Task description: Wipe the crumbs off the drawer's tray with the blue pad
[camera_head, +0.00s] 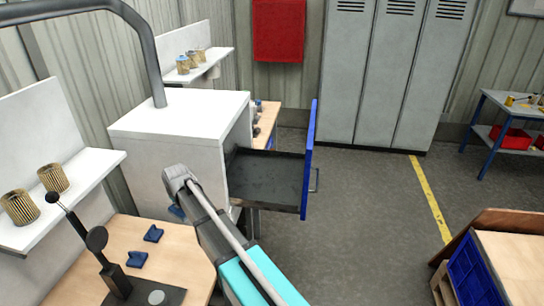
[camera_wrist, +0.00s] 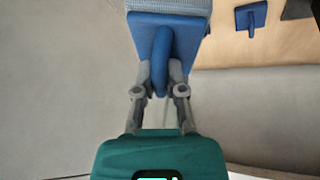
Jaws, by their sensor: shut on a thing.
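My gripper (camera_wrist: 161,78) is shut on the upright handle of a blue pad (camera_wrist: 185,32), with one grey finger on each side. The pad has a pale, textured edge at its far side. In the head view only a bit of blue (camera_head: 176,211) shows beside my arm, and my gripper is hidden behind the arm. The drawer (camera_head: 308,160) is pulled open from the white cabinet (camera_head: 165,145). Its dark tray (camera_head: 265,178) lies to the right of my arm's end. I cannot make out single crumbs on it.
Two blue handled pieces (camera_head: 153,233) (camera_head: 137,259) lie on the wooden bench (camera_head: 180,255), near a black stand (camera_head: 118,280). One such piece also shows in the wrist view (camera_wrist: 251,16). Cartridges (camera_head: 20,207) stand on a white shelf. The floor right of the drawer is clear.

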